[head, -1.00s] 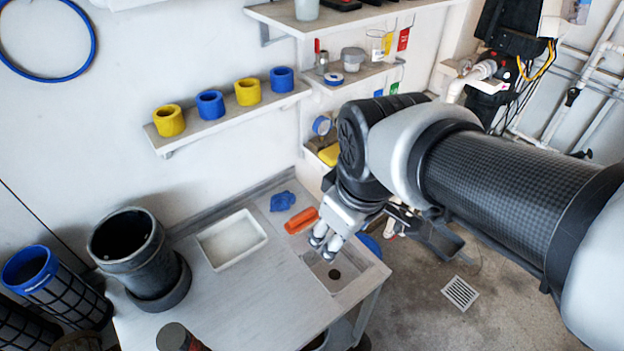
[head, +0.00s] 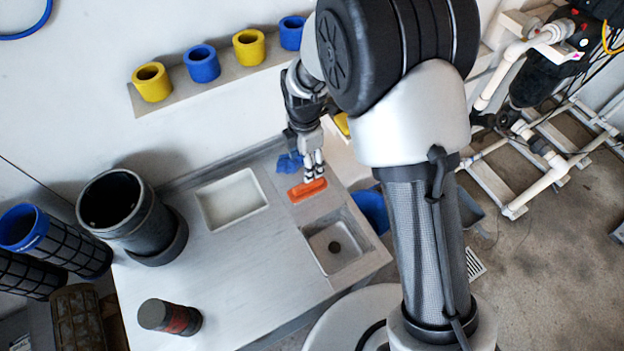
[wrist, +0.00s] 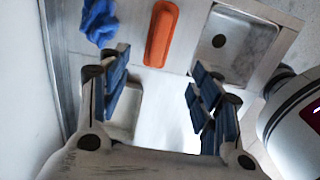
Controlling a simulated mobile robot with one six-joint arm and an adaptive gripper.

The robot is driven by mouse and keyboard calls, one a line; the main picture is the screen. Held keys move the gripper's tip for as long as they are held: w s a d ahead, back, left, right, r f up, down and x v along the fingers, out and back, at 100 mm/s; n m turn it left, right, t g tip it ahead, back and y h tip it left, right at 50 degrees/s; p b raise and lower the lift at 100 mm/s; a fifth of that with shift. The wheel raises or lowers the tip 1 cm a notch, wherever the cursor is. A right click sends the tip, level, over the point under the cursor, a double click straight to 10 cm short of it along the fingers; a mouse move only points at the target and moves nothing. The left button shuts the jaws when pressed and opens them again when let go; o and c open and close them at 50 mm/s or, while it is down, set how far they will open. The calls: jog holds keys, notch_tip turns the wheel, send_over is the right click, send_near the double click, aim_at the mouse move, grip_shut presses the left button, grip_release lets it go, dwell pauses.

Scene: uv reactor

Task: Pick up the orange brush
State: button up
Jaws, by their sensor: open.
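The orange brush (head: 307,190) lies on the grey counter between the white tray and the sink. In the wrist view the orange brush (wrist: 161,35) lies beyond the fingertips, a little left of the middle of the gap between them. My gripper (head: 314,165) is open and empty, and in the head view its fingers overlap the far side of the brush. The wrist view shows my gripper (wrist: 158,75) with its blue-padded fingers spread apart. I cannot tell the exact height of the fingers above the brush.
A crumpled blue cloth (head: 289,163) lies just behind the brush. A white tray (head: 262,205) is on its left, and a sink (head: 352,258) is in front. A shelf (head: 218,80) holds yellow and blue rings.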

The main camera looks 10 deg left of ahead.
aim_at(308, 187)
notch_tip(308, 187, down, 10)
jog(key=shift+r+b, duration=0.15)
jog(key=shift+b, duration=1)
jog(key=shift+w+d+f+b, duration=0.15)
jog(key=shift+f+b, duration=0.4)
jog(key=shift+f, duration=0.85)
jog(key=shift+w+f+b, duration=0.1)
jog(key=shift+f+b, duration=0.4)
jog(key=shift+f, duration=0.85)
jog(key=shift+r, duration=0.1)
jog(key=shift+c, duration=0.5)
jog(key=c, duration=1.1)
